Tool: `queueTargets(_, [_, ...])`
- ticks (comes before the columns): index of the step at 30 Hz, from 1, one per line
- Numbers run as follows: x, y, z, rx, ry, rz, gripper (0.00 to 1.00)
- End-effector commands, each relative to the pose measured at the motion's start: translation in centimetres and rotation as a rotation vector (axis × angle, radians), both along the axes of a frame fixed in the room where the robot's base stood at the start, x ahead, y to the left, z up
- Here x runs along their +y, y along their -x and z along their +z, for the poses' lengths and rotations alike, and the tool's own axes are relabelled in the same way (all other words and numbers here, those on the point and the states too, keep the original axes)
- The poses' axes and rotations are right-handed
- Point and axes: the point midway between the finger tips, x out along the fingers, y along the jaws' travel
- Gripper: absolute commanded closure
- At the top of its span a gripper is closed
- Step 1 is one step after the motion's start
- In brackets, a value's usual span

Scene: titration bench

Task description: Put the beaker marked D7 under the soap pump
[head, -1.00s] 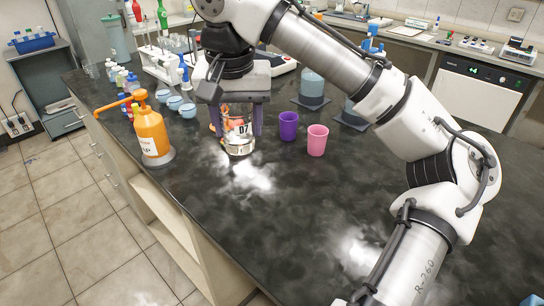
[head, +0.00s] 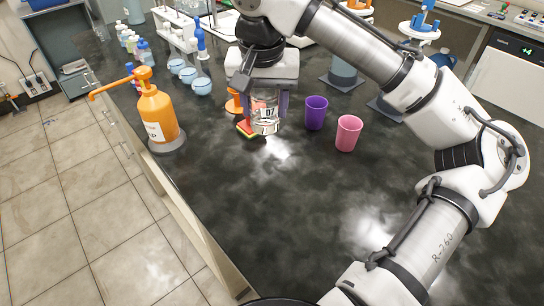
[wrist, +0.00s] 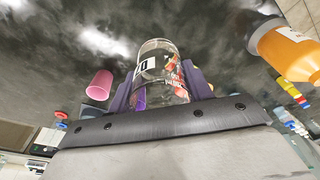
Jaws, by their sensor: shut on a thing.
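The orange soap pump (head: 157,115) stands on a grey round base (head: 168,143) to the left, near the bench's left edge. Its nozzle points left, out past the edge. The pump also shows in the wrist view (wrist: 290,50).
A purple cup (head: 316,113) and a pink cup (head: 348,133) stand right of my gripper. The dark bench (head: 240,190) is clear in front.

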Motion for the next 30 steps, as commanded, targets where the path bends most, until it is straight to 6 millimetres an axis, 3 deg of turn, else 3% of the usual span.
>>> queueTargets(6, [-0.1,0.1,-5.7,0.003,0.0,0.0,0.75])
queueTargets(12, [0.0,0.1,-9.5,0.002,0.0,0.0,0.75])
queueTargets(24, [0.0,0.0,-13.8,0.001,0.0,-0.002,0.75])
queueTargets(30, [0.0,0.0,-14.4,0.0,-0.001,-0.001,0.75])
